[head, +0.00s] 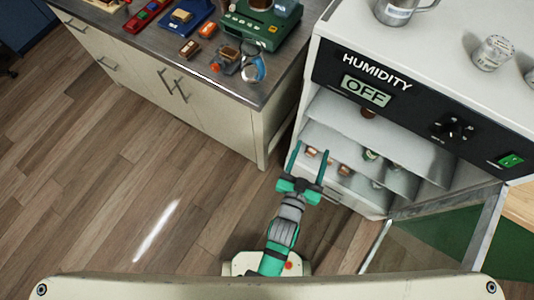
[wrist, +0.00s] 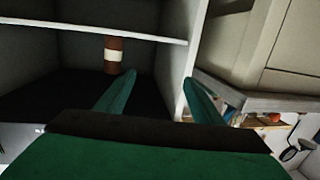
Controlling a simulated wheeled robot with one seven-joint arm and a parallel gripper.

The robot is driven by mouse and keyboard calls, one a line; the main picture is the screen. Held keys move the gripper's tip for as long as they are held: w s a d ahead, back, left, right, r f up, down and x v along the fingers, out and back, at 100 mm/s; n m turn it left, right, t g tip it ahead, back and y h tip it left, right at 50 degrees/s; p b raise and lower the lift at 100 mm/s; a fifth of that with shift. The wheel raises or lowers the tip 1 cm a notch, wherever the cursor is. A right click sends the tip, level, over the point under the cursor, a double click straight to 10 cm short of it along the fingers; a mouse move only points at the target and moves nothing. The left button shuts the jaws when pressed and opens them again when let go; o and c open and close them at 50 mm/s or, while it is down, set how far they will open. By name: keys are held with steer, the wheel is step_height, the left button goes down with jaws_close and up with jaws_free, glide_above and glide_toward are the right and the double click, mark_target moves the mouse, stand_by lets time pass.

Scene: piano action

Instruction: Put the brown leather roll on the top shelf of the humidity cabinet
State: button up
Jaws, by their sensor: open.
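The humidity cabinet (head: 417,108) stands at the right with its door open. A brown cylinder, which looks like the leather roll (head: 368,112), is on its upper shelf (head: 335,113). The wrist view seems upside down; there the brown roll (wrist: 113,56), with a pale band, stands against the shelf board (wrist: 85,31), apart from my fingers. My gripper (head: 309,163) is open and empty, at the cabinet's open front near its left side. It also shows in the wrist view (wrist: 160,88), its left finger nearest the roll.
The glass door (head: 440,240) swings out low at the right. Small copper-coloured items (head: 343,170) and a bottle (head: 370,154) stand on a lower shelf. A cluttered counter (head: 215,70) is at the left. A metal mug (head: 404,10) and jar (head: 493,52) are on the cabinet top.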

steer(key=s+a+r+n+y, duration=0.2)
steer(key=s+a+y, duration=0.1)
steer(key=s+a, duration=0.4)
steer(key=s+a+r+n+y, duration=0.2)
steer(key=s+a, duration=0.4)
steer(key=s, duration=0.6)
steer(key=shift+s+a+r+y, duration=0.15)
steer(key=shift+a+r+y, duration=0.2)
steer(key=shift+r+y, duration=0.25)
steer(key=shift+f, duration=0.1)
steer(key=shift+c, duration=0.2)
